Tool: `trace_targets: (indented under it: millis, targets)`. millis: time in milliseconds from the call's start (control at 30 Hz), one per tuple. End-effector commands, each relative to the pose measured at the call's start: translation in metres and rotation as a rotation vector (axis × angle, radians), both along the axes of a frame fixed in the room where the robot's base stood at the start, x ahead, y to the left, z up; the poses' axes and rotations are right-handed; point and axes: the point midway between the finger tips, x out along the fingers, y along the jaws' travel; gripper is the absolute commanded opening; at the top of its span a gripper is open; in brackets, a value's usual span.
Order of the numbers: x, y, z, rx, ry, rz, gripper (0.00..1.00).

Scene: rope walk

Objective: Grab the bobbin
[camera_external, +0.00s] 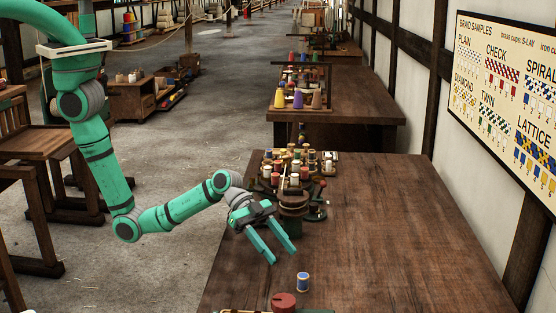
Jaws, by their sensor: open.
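A small bobbin (302,282) with blue thread and pale ends stands upright on the near part of the brown wooden table (400,240). My gripper (285,256) is open and empty. Its two green fingers point down and to the right, with their tips a little behind and left of the bobbin in the picture. The fingers do not touch the bobbin. How high the tips are above the table is hard to tell.
A stand crowded with several bobbins (293,180) is behind my gripper. A red-brown round knob (284,301) is close in front of the bobbin, cut off by the frame's edge. The table's right side is clear.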

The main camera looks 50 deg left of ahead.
Motion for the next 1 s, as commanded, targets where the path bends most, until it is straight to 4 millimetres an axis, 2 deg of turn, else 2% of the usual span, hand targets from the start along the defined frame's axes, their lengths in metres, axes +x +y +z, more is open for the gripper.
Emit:
trace_targets:
  millis: [133,400,633,833,1000]
  targets:
    - [-0.001,-0.010,-0.003,0.012,-0.009,-0.021,0.46]
    - [-0.001,-0.043,-0.021,0.011,-0.008,-0.019,0.46]
    - [0.000,-0.056,-0.027,0.010,-0.010,-0.018,0.46]
    - [0.002,-0.082,-0.037,0.009,-0.007,-0.018,0.46]
    - [0.003,-0.096,-0.045,0.009,-0.007,-0.016,0.46]
